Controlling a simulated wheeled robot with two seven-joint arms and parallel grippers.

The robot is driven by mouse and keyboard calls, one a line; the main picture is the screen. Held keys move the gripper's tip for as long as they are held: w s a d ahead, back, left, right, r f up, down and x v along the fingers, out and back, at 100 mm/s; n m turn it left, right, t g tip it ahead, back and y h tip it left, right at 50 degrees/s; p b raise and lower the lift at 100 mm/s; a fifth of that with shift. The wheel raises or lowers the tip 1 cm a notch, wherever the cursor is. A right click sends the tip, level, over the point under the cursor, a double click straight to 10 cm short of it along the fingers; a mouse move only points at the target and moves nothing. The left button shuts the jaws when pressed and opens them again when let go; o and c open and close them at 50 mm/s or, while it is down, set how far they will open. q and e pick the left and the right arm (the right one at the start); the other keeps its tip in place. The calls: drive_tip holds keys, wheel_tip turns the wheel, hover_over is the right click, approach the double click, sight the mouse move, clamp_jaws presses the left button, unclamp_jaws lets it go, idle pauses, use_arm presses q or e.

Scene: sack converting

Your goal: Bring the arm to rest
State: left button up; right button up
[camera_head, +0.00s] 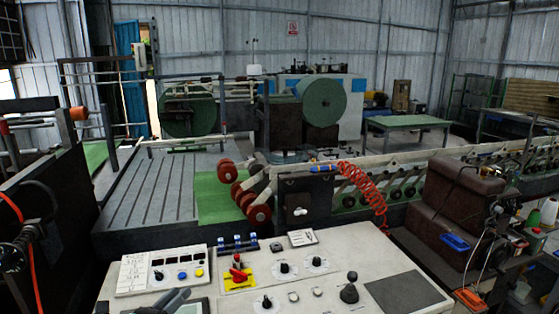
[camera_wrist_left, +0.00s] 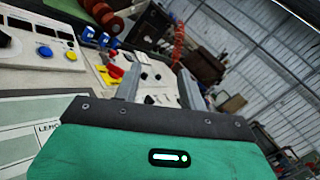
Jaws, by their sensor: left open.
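My left gripper (camera_head: 174,301) comes in at the bottom edge of the head view, low over the left part of the control console (camera_head: 330,270). In the left wrist view its two grey fingers (camera_wrist_left: 158,88) stand apart with nothing between them, pointing toward the console panel. The green gripper body fills the bottom of that view. A red knob on a yellow plate (camera_head: 238,275) is to the right of the gripper in the head view. My right gripper does not show in either view.
The console carries a white button box (camera_head: 163,270), several black knobs, and a dark flat pad (camera_head: 403,291). Behind it are a machine with red rollers (camera_head: 258,214) and a coiled red hose (camera_head: 363,190). A brown block (camera_head: 455,205) stands at right.

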use_arm(q)
drive_tip(key=s+a+r+n+t+y, duration=0.2)
drive_tip(key=s+a+n+t+y, duration=0.25)
drive_tip(key=n+y, duration=0.85)
drive_tip(key=s+a+f+n+g+y, duration=0.1)
drive_tip(key=s+a+f+n+g, duration=0.2)
drive_tip(key=n, duration=0.4)
drive_tip(key=s+a+f+n+g+y, duration=0.1)
drive_tip(key=s+f+n+g, duration=0.1)
drive_tip(key=s+f+n, duration=0.35)
drive_tip(key=s+d+f+n+g+h, duration=0.35)
drive_tip(key=s+d+f+g, duration=0.2)
drive_tip(key=s, duration=0.35)
drive_tip(key=s+d+f+n+g+h, duration=0.2)
drive_tip(key=s+d+f+n+g, duration=0.25)
drive_tip(key=s+f+g, duration=0.4)
wheel_tip(320, 180, down, 28)
drive_tip(key=s, duration=0.2)
drive_tip(key=s+a+f+g, duration=0.1)
drive_tip(key=s+a+f, duration=0.2)
drive_tip(key=s+f, duration=1.6)
drive_tip(key=shift+s+a+f, duration=0.15)
drive_tip(key=shift+f, duration=0.8)
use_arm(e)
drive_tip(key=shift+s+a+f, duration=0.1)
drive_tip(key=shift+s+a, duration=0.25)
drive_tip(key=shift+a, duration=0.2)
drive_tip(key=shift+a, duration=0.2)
